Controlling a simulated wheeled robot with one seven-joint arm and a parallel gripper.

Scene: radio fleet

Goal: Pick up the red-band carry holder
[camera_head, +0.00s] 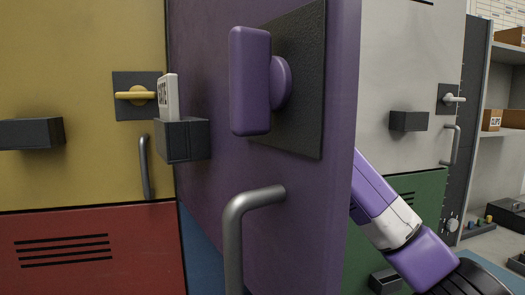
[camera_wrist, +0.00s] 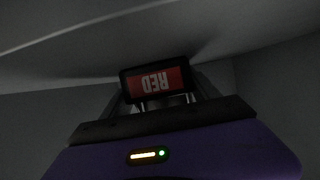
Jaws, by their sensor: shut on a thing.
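The red-band carry holder (camera_wrist: 156,80) shows in the wrist view as a dark-framed block with a red face and upside-down "RED" lettering. My gripper (camera_wrist: 158,99) is shut on it, with the fingers at its sides and lower edge. The surroundings there are dim grey, like the inside of a compartment. Whether the holder touches a surface cannot be told. In the head view the holder and my gripper are hidden; part of my purple and white arm shows at the lower right, behind the open purple door (camera_head: 210,205).
The purple door stands wide across the head view, with a purple lever (camera_head: 252,82) and a grey bar handle (camera_head: 250,215) sticking out. Yellow (camera_head: 80,95), red (camera_head: 90,230), grey (camera_head: 400,70) and green (camera_head: 425,195) fronts surround it. Shelves with boxes (camera_head: 495,120) stand at right.

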